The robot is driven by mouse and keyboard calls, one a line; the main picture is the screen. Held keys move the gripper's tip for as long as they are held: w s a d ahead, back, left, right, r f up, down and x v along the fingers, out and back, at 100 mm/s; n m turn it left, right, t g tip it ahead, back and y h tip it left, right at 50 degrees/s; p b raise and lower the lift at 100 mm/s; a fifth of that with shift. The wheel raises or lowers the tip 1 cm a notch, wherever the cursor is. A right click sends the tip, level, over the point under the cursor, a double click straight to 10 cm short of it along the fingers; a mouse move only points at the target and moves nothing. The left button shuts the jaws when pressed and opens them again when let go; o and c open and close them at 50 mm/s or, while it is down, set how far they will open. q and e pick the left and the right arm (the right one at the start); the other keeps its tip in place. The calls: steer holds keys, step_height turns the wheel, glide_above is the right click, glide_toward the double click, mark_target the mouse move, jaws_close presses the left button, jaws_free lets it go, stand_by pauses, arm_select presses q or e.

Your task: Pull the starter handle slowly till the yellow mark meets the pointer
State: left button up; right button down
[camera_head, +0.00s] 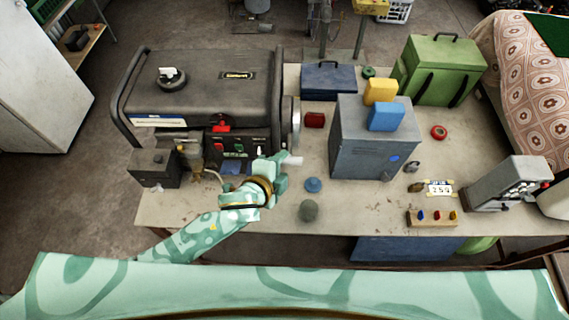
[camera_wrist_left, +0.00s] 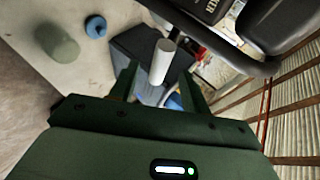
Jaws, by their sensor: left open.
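A generator (camera_head: 205,85) with a black tank stands at the left of the bench. A white cylinder that looks like the starter handle (camera_head: 293,161) shows at the tip of my left gripper (camera_head: 274,169), in front of the generator's right side. In the left wrist view the handle (camera_wrist_left: 162,62) stands between the two dark green fingers of my left gripper (camera_wrist_left: 160,85), with gaps at its sides. The gripper is open and not closed on it. A pale strip, perhaps cord, shows below the handle there. I cannot make out the yellow mark or the pointer. My right gripper is not in view.
On the bench (camera_head: 360,218), a grey box (camera_head: 362,150) stands right of the gripper. A blue knob-like piece (camera_head: 313,185) and a grey-green cylinder (camera_head: 308,210) stand close by. A small dark box (camera_head: 153,167) is at the left. The bench's front middle is mostly clear.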

mark_target(289, 159)
arm_select(q)
steer(key=shift+x, duration=1.25)
jaws_close()
